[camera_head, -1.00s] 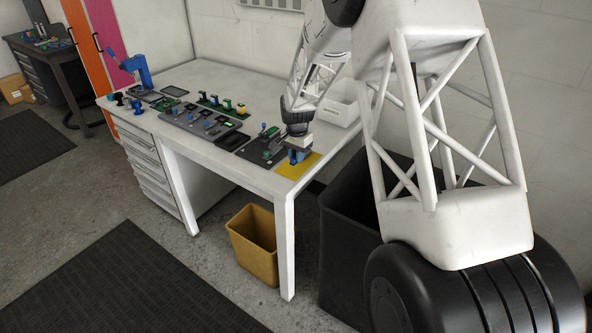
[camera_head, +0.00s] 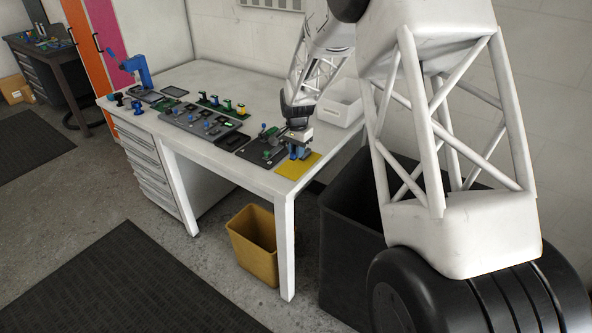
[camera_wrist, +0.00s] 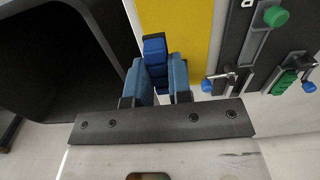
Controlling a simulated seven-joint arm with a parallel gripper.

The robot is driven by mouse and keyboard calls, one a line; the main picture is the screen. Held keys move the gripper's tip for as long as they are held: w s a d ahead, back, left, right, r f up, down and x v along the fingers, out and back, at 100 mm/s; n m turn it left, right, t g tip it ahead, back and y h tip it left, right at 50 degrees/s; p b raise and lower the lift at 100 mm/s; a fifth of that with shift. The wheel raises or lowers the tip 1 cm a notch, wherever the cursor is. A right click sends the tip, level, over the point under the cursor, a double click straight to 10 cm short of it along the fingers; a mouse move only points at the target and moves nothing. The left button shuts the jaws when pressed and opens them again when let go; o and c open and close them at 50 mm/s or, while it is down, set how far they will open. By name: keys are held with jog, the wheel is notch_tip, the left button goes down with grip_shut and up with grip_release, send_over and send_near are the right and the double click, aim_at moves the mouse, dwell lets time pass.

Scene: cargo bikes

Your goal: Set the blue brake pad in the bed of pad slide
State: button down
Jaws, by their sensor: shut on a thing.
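My gripper (camera_wrist: 159,75) is shut on a blue brake pad (camera_wrist: 155,48) with dark parts, held between its two blue fingers in the wrist view. The gripper (camera_head: 299,152) also shows in the head view, low over the yellow mat at the table's near right corner. In the wrist view the held piece is at the left edge of the yellow mat (camera_wrist: 188,25); its height above the table is unclear. A dark fixture with a green knob (camera_wrist: 276,16) and a blue knob stands right of the mat. I cannot tell which part is the pad slide's bed.
A second fixture with a green ribbed part (camera_wrist: 284,82) is at the right. Several trays (camera_head: 205,125) of small parts lie further left on the table (camera_head: 240,163). A white bin (camera_head: 342,108) stands behind my gripper. A black bin (camera_wrist: 60,45) lies beyond the table edge.

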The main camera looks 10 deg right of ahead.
send_over(276, 150)
jog(key=shift+s+a, duration=0.1)
jog(key=shift+a, duration=0.05)
dwell(0.5)
jog(key=shift+f, duration=0.1)
jog(key=shift+f, duration=2)
jog(key=shift+f, duration=0.9)
dwell(0.9)
jog(key=c, duration=1)
grip_release()
jog(key=shift+o, duration=0.2)
